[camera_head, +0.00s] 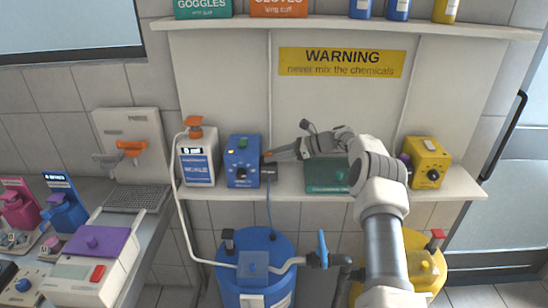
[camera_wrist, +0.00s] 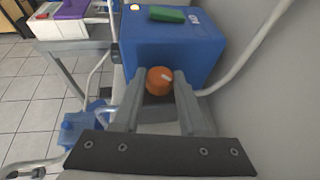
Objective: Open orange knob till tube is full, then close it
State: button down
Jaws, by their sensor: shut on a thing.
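The orange knob (camera_wrist: 160,79) sticks out of the side of a blue box in the wrist view. My gripper (camera_wrist: 158,86) has one finger on each side of the knob and is shut on it. In the head view the blue box (camera_head: 242,162) stands on the shelf, and my gripper (camera_head: 270,157) reaches its right side from the right. The knob is mostly hidden there by the fingers. A thin blue tube (camera_head: 269,205) hangs below the shelf near the box. I cannot tell how full any tube is.
A white container with an orange top (camera_head: 197,152) stands left of the box. A green case (camera_head: 328,176) and a yellow box (camera_head: 425,163) are to the right on the shelf (camera_head: 220,193). Blue (camera_head: 235,248) and yellow (camera_head: 425,240) drums stand below. A white hose runs down the left.

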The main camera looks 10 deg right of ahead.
jog(key=shift+w+r+n+g+b, duration=0.2)
jog(key=shift+r+n+g+b, duration=0.15)
jog(key=shift+n+b, duration=0.2)
jog(key=c, duration=0.7)
grip_release()
jog(key=shift+f, duration=0.1)
jog(key=shift+c, duration=0.2)
jog(key=shift+f, duration=0.1)
jog(key=shift+s, duration=0.1)
jog(key=shift+d, duration=0.1)
